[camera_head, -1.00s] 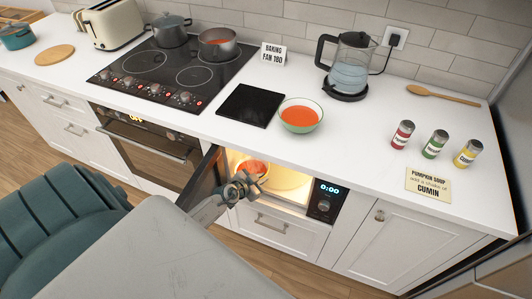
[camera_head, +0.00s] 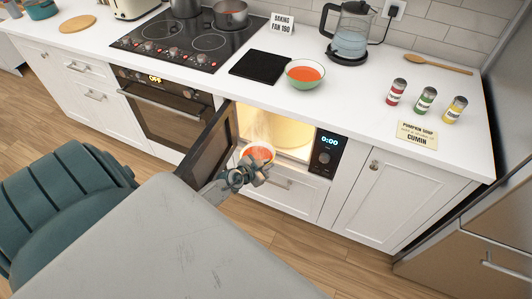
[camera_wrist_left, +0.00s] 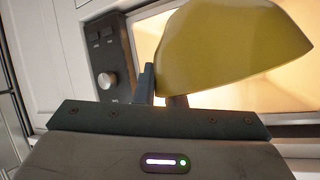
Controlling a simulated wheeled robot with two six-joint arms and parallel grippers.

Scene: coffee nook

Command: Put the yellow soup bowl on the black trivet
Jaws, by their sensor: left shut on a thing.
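My left gripper (camera_head: 246,175) is shut on the yellow soup bowl (camera_wrist_left: 230,45), which holds orange soup (camera_head: 260,153). The bowl is in front of the open microwave, with faint steam above it. In the left wrist view its yellow outer wall fills the top, and the gripper meets its lower edge. The black trivet (camera_head: 260,66) is a flat dark square on the white counter, right of the hob, with nothing on it. My right gripper is not in view.
The microwave (camera_head: 327,155) is lit inside, its door (camera_head: 208,146) swung open at the left. A green bowl (camera_head: 304,82) of orange soup stands just right of the trivet. A kettle (camera_head: 348,35), several spice shakers and a note (camera_head: 417,135) are farther right.

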